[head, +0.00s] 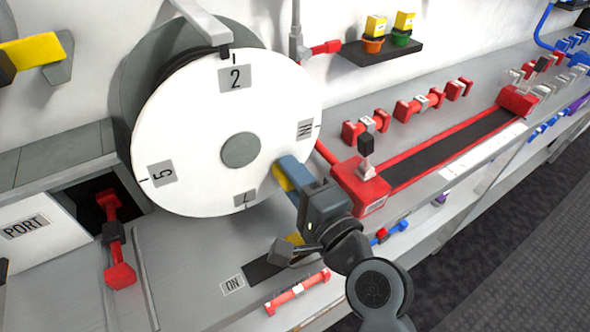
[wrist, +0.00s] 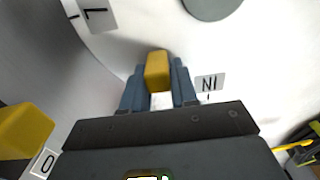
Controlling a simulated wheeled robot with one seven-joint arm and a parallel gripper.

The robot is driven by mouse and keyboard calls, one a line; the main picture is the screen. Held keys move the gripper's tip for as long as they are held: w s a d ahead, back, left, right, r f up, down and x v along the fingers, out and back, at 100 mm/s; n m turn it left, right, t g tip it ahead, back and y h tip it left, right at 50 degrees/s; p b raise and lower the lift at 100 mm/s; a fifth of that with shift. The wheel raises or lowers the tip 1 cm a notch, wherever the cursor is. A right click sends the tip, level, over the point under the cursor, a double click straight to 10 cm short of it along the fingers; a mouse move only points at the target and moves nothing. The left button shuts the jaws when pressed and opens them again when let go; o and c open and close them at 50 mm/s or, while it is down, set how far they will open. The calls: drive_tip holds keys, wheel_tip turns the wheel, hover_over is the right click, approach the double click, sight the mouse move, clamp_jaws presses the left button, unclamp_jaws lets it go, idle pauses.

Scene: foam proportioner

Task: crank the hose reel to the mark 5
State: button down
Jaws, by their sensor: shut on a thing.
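The hose reel (head: 190,110) is a large white disc with a grey hub (head: 240,150) and marks around its rim. The mark 2 (head: 236,77) is at the top, under a grey pointer arm (head: 222,36). The mark 5 (head: 162,173) is at the lower left, a 7 at the bottom and IN at the right. My gripper (head: 283,178) is at the disc's lower right, shut on the yellow crank handle (head: 281,178). In the wrist view the handle (wrist: 157,70) sits between my two blue-grey fingers.
A yellow-ended lever (head: 293,239) by an ON label stands just below my gripper. A red slider unit (head: 362,188) with a black-knobbed lever is close on the right. A red handle (head: 120,275) stands at the PORT opening on the left.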

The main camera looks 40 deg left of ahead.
drive_tip(key=shift+f, duration=0.1)
drive_tip(key=c, duration=1)
unclamp_jaws()
drive_tip(key=shift+o, duration=0.2)
drive_tip(key=b+v, duration=0.1)
drive_tip(key=v, duration=0.6)
drive_tip(key=shift+s+d, duration=0.15)
drive_tip(key=shift+d, duration=0.2)
